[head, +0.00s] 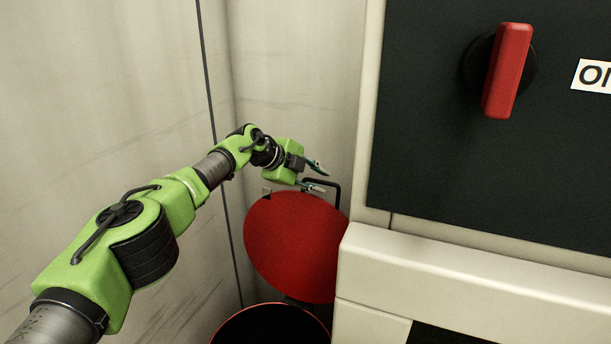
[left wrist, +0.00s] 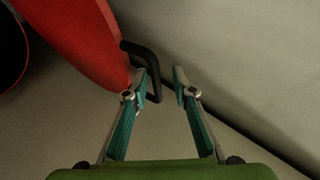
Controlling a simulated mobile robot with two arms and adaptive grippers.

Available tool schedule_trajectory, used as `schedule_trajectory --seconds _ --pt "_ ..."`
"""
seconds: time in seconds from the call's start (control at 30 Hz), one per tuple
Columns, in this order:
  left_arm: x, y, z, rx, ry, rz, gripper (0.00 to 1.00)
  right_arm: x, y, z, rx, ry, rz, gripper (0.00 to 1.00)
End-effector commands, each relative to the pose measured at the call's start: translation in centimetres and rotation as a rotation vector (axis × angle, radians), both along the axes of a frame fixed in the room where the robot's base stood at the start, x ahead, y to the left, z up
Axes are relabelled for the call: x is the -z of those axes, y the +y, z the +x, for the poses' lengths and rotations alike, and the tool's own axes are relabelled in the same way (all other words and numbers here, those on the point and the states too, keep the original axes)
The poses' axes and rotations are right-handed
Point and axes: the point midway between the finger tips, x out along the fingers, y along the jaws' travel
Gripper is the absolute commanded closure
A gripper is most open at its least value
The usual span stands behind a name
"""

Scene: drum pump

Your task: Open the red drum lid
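The red drum lid (head: 292,245) stands raised and steeply tilted behind the drum (head: 268,326), whose dark round opening shows below it. The lid also fills the upper left of the left wrist view (left wrist: 78,38). A black bent handle (head: 338,192) is at the lid's upper edge; it shows in the wrist view (left wrist: 153,62) too. My left gripper (head: 323,178) is at this upper edge, beside the handle. Its fingers (left wrist: 160,85) are apart. The left finger overlaps the handle in view; I cannot tell whether they touch. My right gripper is not in view.
A pale cabinet (head: 400,290) stands close to the right of the lid and drum. Above it is a dark panel (head: 430,130) with a red switch handle (head: 508,70). Pale walls (head: 290,80) close the corner behind and to the left.

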Motion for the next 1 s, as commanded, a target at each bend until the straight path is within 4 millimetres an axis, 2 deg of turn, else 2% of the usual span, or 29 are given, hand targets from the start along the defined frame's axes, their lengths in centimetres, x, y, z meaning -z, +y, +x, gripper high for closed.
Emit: schedule_trajectory --seconds 0.2,0.6,1.0 --pt "-0.4 0.8 -1.1 0.002 0.004 -0.001 0.75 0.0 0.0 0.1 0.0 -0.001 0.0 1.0" --pt "-3.1 3.3 -3.2 0.002 0.003 0.0 0.75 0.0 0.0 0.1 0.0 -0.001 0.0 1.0" --pt "-3.4 3.6 -3.5 0.001 0.005 0.0 0.75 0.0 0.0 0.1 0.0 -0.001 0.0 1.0"
